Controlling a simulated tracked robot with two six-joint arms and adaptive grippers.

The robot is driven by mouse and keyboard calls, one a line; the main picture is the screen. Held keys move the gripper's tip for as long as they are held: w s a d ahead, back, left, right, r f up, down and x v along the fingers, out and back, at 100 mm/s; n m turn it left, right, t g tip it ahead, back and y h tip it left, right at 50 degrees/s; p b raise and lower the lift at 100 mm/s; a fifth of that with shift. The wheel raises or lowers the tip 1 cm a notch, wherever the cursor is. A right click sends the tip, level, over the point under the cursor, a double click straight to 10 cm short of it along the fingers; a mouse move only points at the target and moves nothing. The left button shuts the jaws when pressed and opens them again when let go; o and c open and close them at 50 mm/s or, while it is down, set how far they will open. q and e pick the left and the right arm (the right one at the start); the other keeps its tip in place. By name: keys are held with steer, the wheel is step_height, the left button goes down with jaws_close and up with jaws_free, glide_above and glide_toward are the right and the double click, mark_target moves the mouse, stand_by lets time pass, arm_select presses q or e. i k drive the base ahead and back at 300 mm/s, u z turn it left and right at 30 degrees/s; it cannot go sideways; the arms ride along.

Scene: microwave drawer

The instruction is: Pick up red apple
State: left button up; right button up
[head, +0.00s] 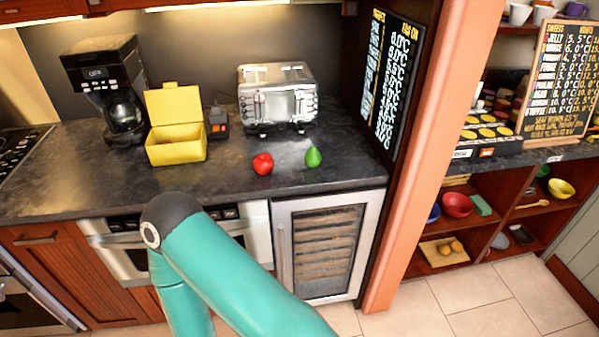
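The red apple (263,164) sits on the dark countertop, in front of the silver toaster and to the left of a green pear (313,157). It is in full view and nothing touches it. A teal arm link of mine with a dark joint crosses the lower middle of the head view, in front of the counter. Neither of my grippers shows in this view.
A yellow open box (177,145), a coffee maker (108,90) and a toaster (278,97) stand on the countertop (235,185). A wine cooler (325,250) is below. An orange pillar (432,150) bounds the counter on the right.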

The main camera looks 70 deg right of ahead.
mark_target(263, 163)
steer(key=z, duration=0.1)
steer(key=k, duration=1.05)
steer(key=z, duration=1)
steer(key=i, duration=0.8)
steer(key=z, duration=0.05)
